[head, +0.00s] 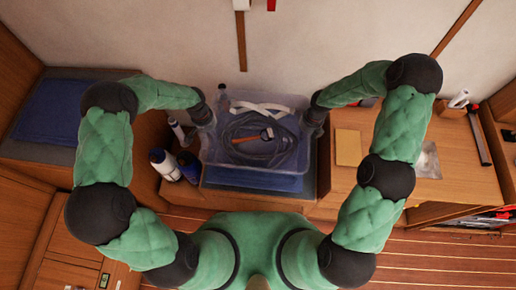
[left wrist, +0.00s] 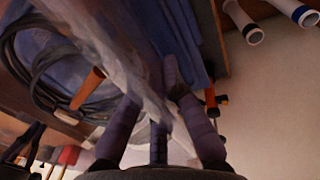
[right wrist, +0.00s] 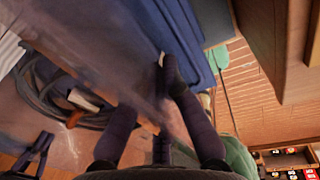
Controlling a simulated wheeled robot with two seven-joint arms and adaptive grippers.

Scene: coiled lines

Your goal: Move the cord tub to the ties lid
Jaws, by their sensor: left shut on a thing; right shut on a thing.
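The cord tub (head: 208,153) is a clear plastic tub in the middle of the head view. It holds a dark coiled cord (head: 281,152), an orange-handled tool (head: 245,139) and a white strap (head: 262,108). My left gripper (head: 207,126) is shut on the tub's left wall; that wall runs between its fingers in the left wrist view (left wrist: 152,92). My right gripper (head: 313,122) is shut on the right wall, also seen in the right wrist view (right wrist: 150,95). A blue flat surface (head: 255,183) shows at the tub's near side. I cannot tell which thing is the ties lid.
Blue and white bottles (head: 164,163) stand left of the tub. A blue mat (head: 52,108) lies on the grey cushion at far left. A tan pad (head: 348,147) and a white roll (head: 459,98) are on the wooden top at right. The wall is behind.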

